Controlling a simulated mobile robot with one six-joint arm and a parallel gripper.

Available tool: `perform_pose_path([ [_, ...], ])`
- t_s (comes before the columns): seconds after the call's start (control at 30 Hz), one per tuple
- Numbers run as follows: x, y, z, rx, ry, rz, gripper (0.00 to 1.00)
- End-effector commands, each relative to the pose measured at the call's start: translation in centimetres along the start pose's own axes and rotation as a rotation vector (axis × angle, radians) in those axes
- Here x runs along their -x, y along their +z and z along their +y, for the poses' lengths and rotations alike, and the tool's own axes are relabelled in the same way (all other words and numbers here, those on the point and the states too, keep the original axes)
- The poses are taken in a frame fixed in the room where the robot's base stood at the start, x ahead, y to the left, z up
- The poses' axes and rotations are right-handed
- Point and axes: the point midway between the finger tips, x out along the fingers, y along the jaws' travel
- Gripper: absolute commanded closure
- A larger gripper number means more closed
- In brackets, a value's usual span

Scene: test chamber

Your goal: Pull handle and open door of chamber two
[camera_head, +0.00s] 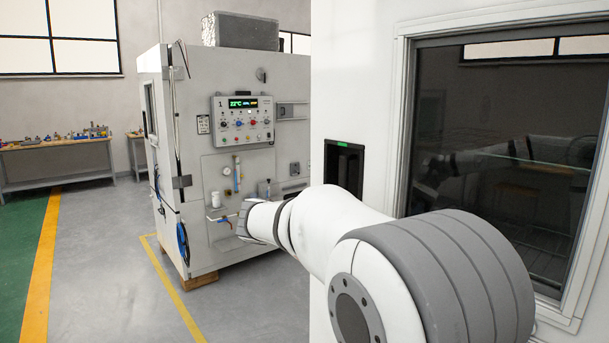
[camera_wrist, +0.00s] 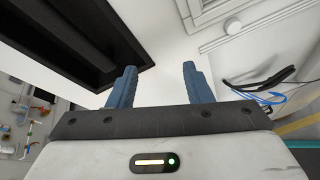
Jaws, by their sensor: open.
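A white chamber wall with a large dark window (camera_head: 500,140) fills the right of the head view. Left of the window, a black recess with a green-lit strip (camera_head: 344,146) and a dark upright bar, apparently the handle, is set into the white wall. In the wrist view, a black recess (camera_wrist: 118,50) shows at upper left, tilted. My gripper (camera_wrist: 158,68) is open, its two blue fingers apart with only white surface seen between them. The fingers are beside the recess, not around the bar. In the head view my arm hides the gripper.
A grey chamber with a control panel marked 1 (camera_head: 243,120) stands at centre left. A workbench (camera_head: 58,148) is at far left. The grey floor (camera_head: 105,240) between is clear. Blue and black cables (camera_wrist: 262,92) show at right in the wrist view.

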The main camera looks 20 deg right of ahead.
Motion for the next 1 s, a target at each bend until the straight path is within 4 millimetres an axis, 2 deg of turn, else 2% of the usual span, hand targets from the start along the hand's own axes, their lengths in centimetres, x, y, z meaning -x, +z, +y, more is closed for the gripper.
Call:
perform_pose_path([
  [0.03, 0.3, 1.2, 2.9, 0.091, 0.036, -0.082, 0.55],
  [0.1, 0.7, 2.6, 5.8, 0.197, 0.073, -0.189, 0.55],
  [0.2, 1.4, 3.8, 8.8, 0.302, 0.103, -0.304, 0.55],
  [0.3, 1.9, 4.5, 10.4, 0.356, 0.115, -0.371, 0.55],
  [0.47, 0.9, 5.3, 11.1, 0.380, 0.116, -0.399, 0.55],
  [0.8, -3.9, 7.2, 12.0, 0.377, 0.115, -0.396, 0.55],
  [1.0, -5.1, 7.6, 12.2, 0.376, 0.117, -0.396, 0.55],
])
